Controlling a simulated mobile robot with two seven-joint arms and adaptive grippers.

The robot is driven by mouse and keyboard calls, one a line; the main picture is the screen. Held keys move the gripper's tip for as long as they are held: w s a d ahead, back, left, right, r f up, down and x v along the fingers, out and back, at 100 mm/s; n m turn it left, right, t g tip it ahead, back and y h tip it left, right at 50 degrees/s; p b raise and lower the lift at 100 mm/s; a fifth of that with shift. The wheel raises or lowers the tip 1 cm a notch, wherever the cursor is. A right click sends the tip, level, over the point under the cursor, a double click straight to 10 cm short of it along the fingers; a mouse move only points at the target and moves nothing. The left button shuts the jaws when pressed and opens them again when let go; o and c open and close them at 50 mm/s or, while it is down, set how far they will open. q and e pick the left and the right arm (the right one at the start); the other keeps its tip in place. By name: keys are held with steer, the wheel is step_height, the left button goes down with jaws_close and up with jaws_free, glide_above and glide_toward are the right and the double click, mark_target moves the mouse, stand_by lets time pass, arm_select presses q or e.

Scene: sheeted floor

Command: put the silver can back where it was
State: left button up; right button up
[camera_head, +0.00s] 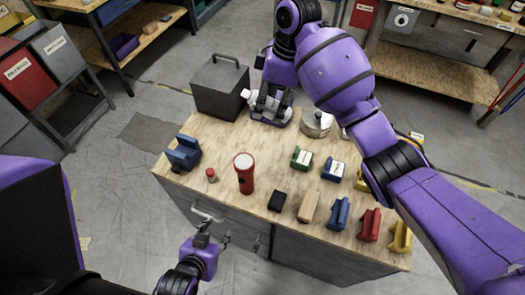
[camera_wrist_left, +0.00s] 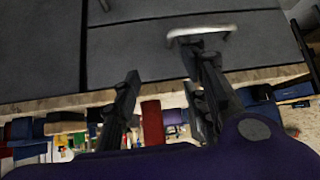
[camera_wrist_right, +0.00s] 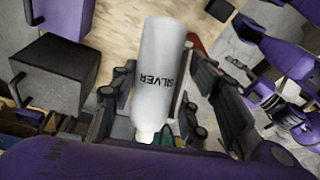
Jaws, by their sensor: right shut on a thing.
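The silver can (camera_wrist_right: 158,70), a pale grey bottle-like can marked SILVER, is between the fingers of my right gripper (camera_head: 268,105). My right gripper is shut on it. In the head view the can (camera_head: 284,97) lies on its side in the grip at the back of the wooden workbench (camera_head: 225,142), partly hidden by the fingers. I cannot tell whether it touches the top. My left gripper (camera_head: 214,240) is open and empty in front of the bench, by the drawer handle; its spread fingers show in the left wrist view (camera_wrist_left: 165,90).
A dark grey box (camera_head: 220,90) stands at the back left corner, and a metal pot (camera_head: 316,122) is right of my right gripper. A red torch (camera_head: 245,173), blue vice (camera_head: 183,152) and several coloured blocks fill the front and right. The back left top has free room.

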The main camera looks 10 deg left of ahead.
steer(key=a+m+t+y, duration=0.1)
steer(key=m, duration=0.1)
steer(key=w+m+t+y, duration=0.1)
steer(key=m, duration=0.1)
steer(key=a+m+t+y, duration=0.1)
steer(key=m, duration=0.1)
steer(key=shift+w+a+f+y, duration=0.35)
steer(key=shift+w+f+y, duration=0.05)
steer(key=shift+w+f+m+t+y, duration=0.15)
steer(key=shift+w+m+t+y, duration=0.2)
steer(key=shift+m+t, duration=0.6)
arm_select(q)
steer(key=s+a+f+g+b, duration=0.1)
steer(key=s+f+b, duration=0.3)
steer(key=f+b, duration=0.4)
steer(key=shift+s+a+f+y, duration=0.2)
steer(key=shift+s+a+y, duration=0.15)
steer(key=shift+a, duration=0.2)
arm_select(e)
steer(key=shift+w+f+m+t+y, duration=0.25)
steer(key=shift+f+m+t, duration=0.65)
steer(key=shift+f, duration=2.75)
steer(key=shift+f+m+t+y, duration=0.4)
steer(key=shift+f+t, duration=1.05)
steer(key=shift+f, duration=2.15)
steer(key=shift+w+f+m+t+y, duration=0.15)
steer(key=shift+f+m+t+y, duration=0.7)
steer(key=shift+f, duration=2.8)
